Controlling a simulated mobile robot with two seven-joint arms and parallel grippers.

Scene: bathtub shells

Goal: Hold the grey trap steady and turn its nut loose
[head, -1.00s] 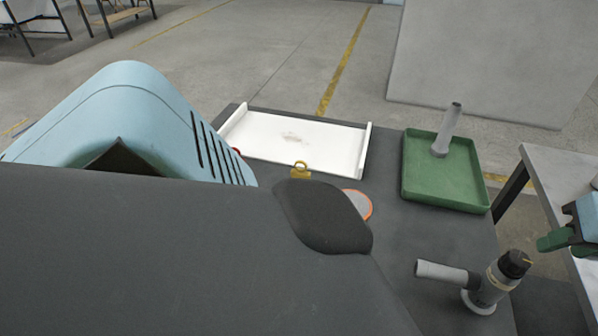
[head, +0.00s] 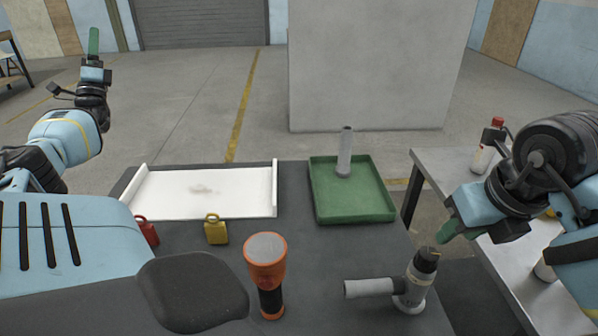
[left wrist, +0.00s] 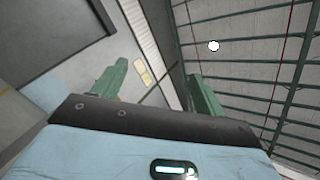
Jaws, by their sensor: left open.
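The grey trap (head: 408,290) stands at the right front of the dark table: a grey body on a round foot, with a pipe pointing left. Its black nut (head: 427,259) is on top. My right gripper (head: 449,227) has its green fingers just above and right of the nut, apparently apart from it; their gap is hidden. My left gripper (head: 93,42) is raised high at the far left, far from the trap. The left wrist view shows its two green fingers (left wrist: 158,88) spread apart with nothing between them.
A green tray (head: 376,214) holds an upright grey tube (head: 345,152). A white tray (head: 235,207) lies at the back left. A yellow padlock (head: 216,232), a red padlock (head: 147,231) and an orange-black flashlight (head: 266,265) are on the table. A side bench (head: 430,168) stands right.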

